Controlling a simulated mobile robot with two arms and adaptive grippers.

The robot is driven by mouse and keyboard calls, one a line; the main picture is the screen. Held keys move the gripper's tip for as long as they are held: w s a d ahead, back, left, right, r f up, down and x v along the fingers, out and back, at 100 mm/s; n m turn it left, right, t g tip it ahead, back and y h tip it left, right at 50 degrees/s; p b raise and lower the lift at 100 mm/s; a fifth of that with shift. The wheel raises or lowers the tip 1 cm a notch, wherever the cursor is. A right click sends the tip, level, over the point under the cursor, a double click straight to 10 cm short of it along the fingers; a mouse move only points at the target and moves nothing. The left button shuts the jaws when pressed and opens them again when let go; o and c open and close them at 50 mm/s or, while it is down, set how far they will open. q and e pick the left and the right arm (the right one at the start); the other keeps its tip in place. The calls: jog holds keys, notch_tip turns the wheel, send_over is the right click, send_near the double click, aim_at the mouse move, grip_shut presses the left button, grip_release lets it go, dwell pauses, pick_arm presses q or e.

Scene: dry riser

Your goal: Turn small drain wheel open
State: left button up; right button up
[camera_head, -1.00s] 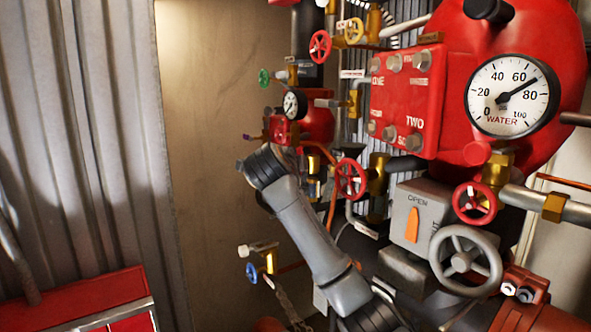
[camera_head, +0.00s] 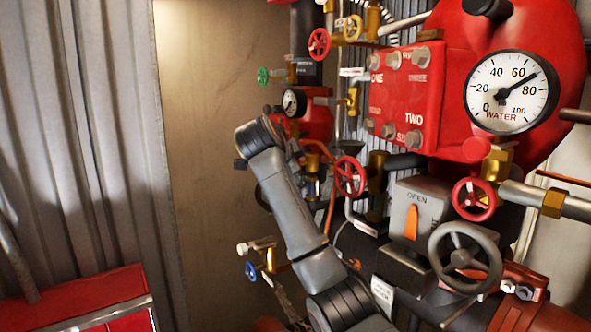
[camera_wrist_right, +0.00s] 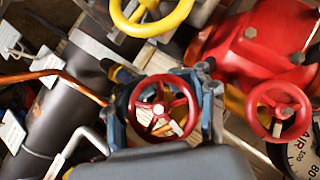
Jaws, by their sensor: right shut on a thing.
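In the right wrist view, my right gripper (camera_wrist_right: 164,106) has its blue-grey fingers on either side of a small red handwheel (camera_wrist_right: 162,108) and is shut on it. The wheel has a round hub and open spokes, and its rim shows between the fingers. I cannot tell from a label whether this is the drain wheel. In the head view, my grey arm rises in front of the pipework, and the gripper's hold is not clearly visible there. My left gripper is in neither view.
A yellow handwheel (camera_wrist_right: 150,12) and another red handwheel (camera_wrist_right: 279,109) sit close to the gripper. The head view shows a water gauge (camera_head: 511,92), a grey handwheel (camera_head: 464,258), a blue handwheel (camera_head: 251,271) and a red cabinet (camera_head: 85,300). Bare wall lies left of the pipes.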

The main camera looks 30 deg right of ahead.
jog(key=shift+s+f+n+g, duration=0.15)
jog(key=shift+s+n+g, duration=0.1)
jog(key=shift+n+g, duration=0.5)
jog(key=shift+g, duration=0.25)
jog(key=o, duration=1.1)
jog(key=v, duration=1.2)
jog(key=shift+o, duration=0.4)
jog(key=shift+d, duration=0.15)
